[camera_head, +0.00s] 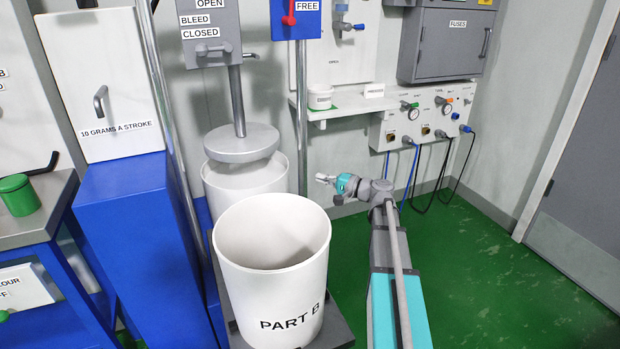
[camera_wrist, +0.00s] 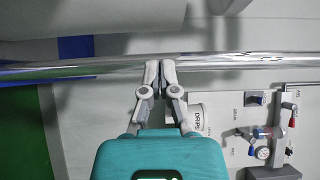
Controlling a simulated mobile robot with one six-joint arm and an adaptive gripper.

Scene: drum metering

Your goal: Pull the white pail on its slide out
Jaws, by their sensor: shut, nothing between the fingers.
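A white open-topped pail (camera_head: 280,300) marked PART B stands upright in front, on a dark slide plate (camera_head: 342,335). It looks empty as far as I can see inside. A second white pail (camera_head: 220,185) stands behind it, under a round grey plate (camera_head: 240,145) on a rod, and is partly hidden by the front pail. My gripper (camera_head: 323,178) is behind and right of the front pail, apart from it. In the wrist view its fingers (camera_wrist: 160,66) are shut and empty, overlapping a shiny metal post (camera_wrist: 230,62); I cannot tell if they touch it.
The post (camera_head: 302,100) rises left of my gripper. A blue cabinet (camera_head: 130,240) stands left of the pails. A wall shelf (camera_head: 335,112) with a small white pot (camera_head: 320,98) and a valve panel (camera_head: 425,118) are behind. Green floor (camera_head: 480,270) is clear at right.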

